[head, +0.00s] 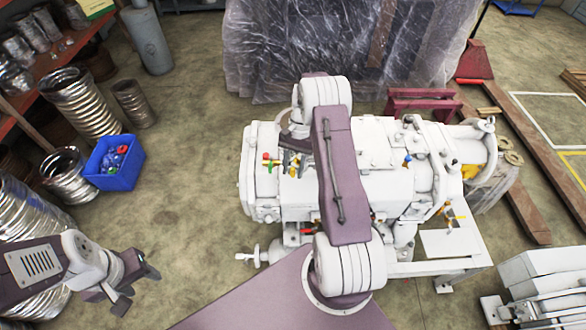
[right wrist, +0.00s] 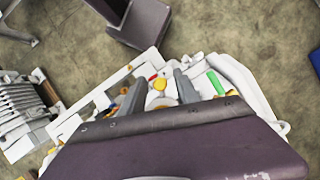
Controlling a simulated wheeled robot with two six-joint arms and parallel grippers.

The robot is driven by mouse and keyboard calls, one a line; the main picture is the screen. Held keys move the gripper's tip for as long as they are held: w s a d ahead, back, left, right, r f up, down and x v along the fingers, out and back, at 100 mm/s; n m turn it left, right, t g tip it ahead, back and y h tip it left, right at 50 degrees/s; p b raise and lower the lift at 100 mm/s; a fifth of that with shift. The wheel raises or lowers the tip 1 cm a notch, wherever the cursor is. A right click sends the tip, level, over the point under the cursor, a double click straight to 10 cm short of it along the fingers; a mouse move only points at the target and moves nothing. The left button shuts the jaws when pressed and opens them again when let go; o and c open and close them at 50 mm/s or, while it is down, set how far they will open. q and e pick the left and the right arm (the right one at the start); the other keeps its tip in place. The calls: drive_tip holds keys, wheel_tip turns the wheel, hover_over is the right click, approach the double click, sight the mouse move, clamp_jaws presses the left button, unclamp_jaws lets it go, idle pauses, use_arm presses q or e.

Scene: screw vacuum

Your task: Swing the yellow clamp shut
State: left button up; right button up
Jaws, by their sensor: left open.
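The white vacuum machine (head: 375,150) stands in the middle of the head view. A small yellow part (head: 292,171) shows on its left portion, beside red and green handles; I cannot tell whether it is the clamp or how far it is swung. My right gripper (head: 293,160) is over this spot, partly hidden by my arm. In the right wrist view its fingers (right wrist: 160,92) are spread, with a round yellow part (right wrist: 158,84) visible in the gap and nothing gripped. My left gripper (head: 130,290) is open and empty at lower left, away from the machine.
A blue bin (head: 114,162) with small coloured items stands on the floor at left, among metal ducts (head: 80,100). A plastic-wrapped stack (head: 330,45) is behind the machine. Wooden beams (head: 530,160) lie at right. Floor between bin and machine is clear.

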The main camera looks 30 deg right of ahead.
drive_tip(key=b+v, duration=0.2)
drive_tip(key=v, duration=0.5)
drive_tip(key=shift+w+d+r, duration=0.15)
drive_tip(key=shift+w+r, duration=0.05)
drive_tip(key=shift+r, duration=0.15)
drive_tip(key=shift+w+d+r, duration=0.1)
drive_tip(key=shift+d+r, duration=0.05)
drive_tip(key=shift+r, duration=0.45)
